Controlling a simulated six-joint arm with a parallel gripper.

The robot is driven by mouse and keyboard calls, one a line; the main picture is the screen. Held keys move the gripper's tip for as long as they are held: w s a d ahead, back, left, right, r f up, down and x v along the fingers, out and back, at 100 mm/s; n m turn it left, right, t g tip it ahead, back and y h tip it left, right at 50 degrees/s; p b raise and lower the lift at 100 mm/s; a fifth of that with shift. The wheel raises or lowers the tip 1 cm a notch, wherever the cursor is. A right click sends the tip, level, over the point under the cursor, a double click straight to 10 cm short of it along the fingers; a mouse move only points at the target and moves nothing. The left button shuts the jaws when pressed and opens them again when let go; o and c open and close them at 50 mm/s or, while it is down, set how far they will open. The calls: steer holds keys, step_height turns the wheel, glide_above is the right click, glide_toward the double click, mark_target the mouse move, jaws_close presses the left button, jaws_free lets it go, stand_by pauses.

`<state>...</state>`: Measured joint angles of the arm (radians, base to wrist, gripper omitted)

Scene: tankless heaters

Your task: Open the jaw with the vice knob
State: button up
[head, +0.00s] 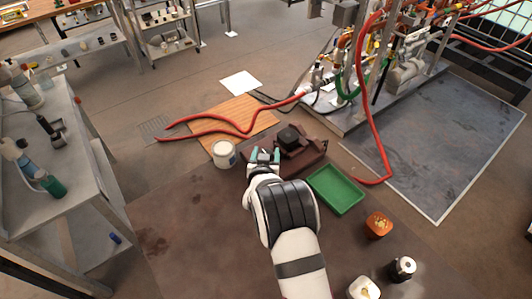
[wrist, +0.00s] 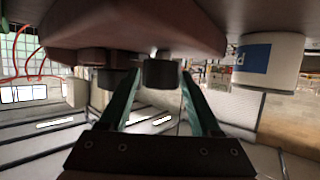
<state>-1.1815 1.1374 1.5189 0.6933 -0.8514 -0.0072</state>
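The vice (head: 303,150), with a brown body and a dark block on top, sits on the dark table just beyond my gripper (head: 264,156). In the wrist view its brown body (wrist: 130,25) fills the upper part. The dark round vice knob (wrist: 160,72) shows between the teal fingertips of my gripper (wrist: 160,78). The fingers are spread, with a visible gap on each side of the knob, and hold nothing. In the head view my gripper hides the knob. I cannot tell how far the jaw is open.
A white can (head: 224,155) stands left of my gripper and also shows in the wrist view (wrist: 268,62). A green tray (head: 335,190) lies to the right. An orange container (head: 379,225) and small jars stand nearer. A red hose (head: 210,132) lies beyond. The table's left part is clear.

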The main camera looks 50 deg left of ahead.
steer(key=shift+o, duration=0.6)
steer(key=m+t+h, duration=0.2)
steer(key=m, duration=0.1)
steer(key=shift+s+h, duration=0.1)
steer(key=shift+h, duration=0.2)
steer(key=v, duration=1.6)
steer(key=w+d+r+m+g+h, duration=0.1)
steer(key=w+d+r+m+g, duration=0.15)
steer(key=w+d, duration=0.2)
steer(key=w+d+r+m+g, duration=0.1)
steer(key=w+d+r, duration=0.25)
steer(key=w, duration=0.25)
steer(key=d+r+m+g+h, duration=0.1)
steer(key=d+r+m+g, duration=0.1)
steer(key=d, duration=1.4)
step_height(320, 180, up, 2)
steer(key=shift+r+m+g, duration=0.1)
steer(key=shift+m+g, duration=0.25)
steer(key=shift+g, duration=0.4)
